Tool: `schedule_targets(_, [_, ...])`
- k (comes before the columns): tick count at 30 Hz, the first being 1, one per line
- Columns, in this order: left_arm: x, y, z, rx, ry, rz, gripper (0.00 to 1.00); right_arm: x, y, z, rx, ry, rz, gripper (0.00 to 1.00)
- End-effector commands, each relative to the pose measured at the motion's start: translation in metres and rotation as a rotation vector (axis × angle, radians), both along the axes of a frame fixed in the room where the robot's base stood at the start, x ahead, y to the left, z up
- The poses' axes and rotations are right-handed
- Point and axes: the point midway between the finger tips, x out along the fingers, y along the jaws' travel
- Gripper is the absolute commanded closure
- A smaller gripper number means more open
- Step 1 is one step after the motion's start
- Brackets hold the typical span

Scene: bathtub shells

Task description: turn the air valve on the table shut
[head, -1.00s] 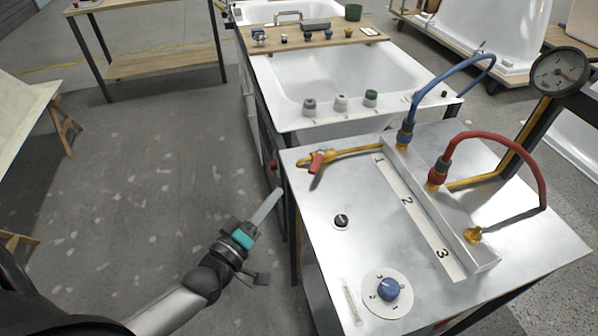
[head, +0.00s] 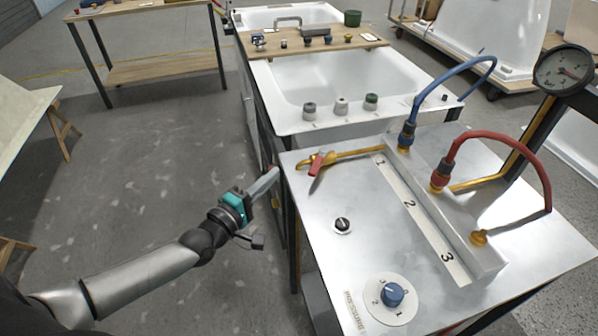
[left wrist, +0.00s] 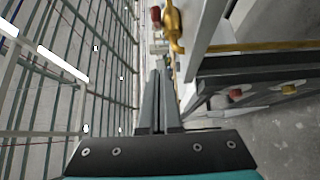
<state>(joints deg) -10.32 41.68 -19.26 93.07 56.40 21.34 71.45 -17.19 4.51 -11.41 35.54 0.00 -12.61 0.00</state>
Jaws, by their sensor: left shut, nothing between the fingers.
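The air valve (head: 318,163) has a red lever and sits on a yellow pipe at the far left corner of the metal table (head: 330,270). Its lever lies across the pipe line in the head view. The red lever end (left wrist: 156,16) and yellow body (left wrist: 175,25) also show at the top of the left wrist view. My left gripper (head: 272,178) is shut and empty, beside the table's left edge, a little left of and below the valve in the picture, not touching it. Its shut fingers (left wrist: 158,80) point toward the valve in the left wrist view. My right gripper is not in view.
The table also carries a blue dial (head: 391,294), a small black knob (head: 342,225), a blue hose (head: 440,80), a red hose (head: 500,138) and a manifold numbered 1 to 3. A gauge (head: 562,70) stands at right. A white bathtub (head: 340,85) stands behind.

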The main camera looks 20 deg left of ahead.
Motion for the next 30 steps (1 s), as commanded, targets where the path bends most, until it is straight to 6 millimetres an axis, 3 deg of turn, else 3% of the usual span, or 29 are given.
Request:
schedule_targets(9, [0.048, -0.009, 0.0, -0.001, -0.005, 0.001, 1.0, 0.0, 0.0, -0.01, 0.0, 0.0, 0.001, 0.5])
schedule_targets(18, [0.049, -0.042, 0.001, -0.001, 0.0, 0.0, 1.0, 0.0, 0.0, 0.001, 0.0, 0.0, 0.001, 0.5])
schedule_targets(30, [0.049, -0.048, 0.0, 0.002, 0.0, 0.0, 1.0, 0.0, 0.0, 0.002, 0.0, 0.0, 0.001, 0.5])
